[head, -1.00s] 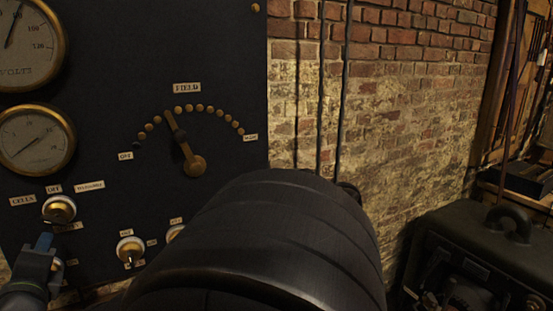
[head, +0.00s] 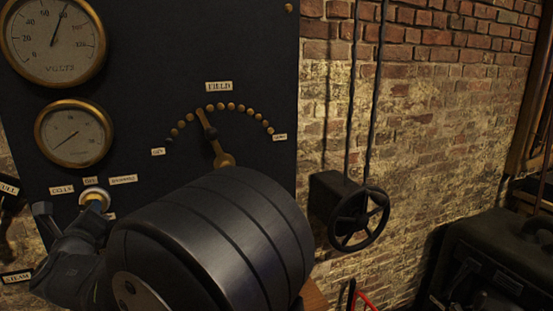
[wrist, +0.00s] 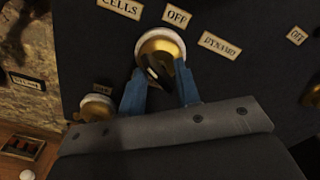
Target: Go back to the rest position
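My gripper (wrist: 161,82) shows in the wrist view with its two blue fingers spread apart. Its fingertips are close to the lower part of a round brass and white selector knob (wrist: 158,48) with a dark handle. I cannot tell whether they touch it. The knob is marked CELLS, OFF and DYNAMO. In the head view my gripper (head: 68,225) is at the lower left, in front of the same knob (head: 95,196), covering its lower part. My arm fills the lower middle.
The dark panel (head: 250,60) carries a voltmeter (head: 55,40), a smaller gauge (head: 75,133) and a FIELD lever (head: 217,147). A black handwheel (head: 358,218) sticks out right of my arm. A dark case (head: 500,260) stands lower right. A second knob (wrist: 97,106) is near my gripper.

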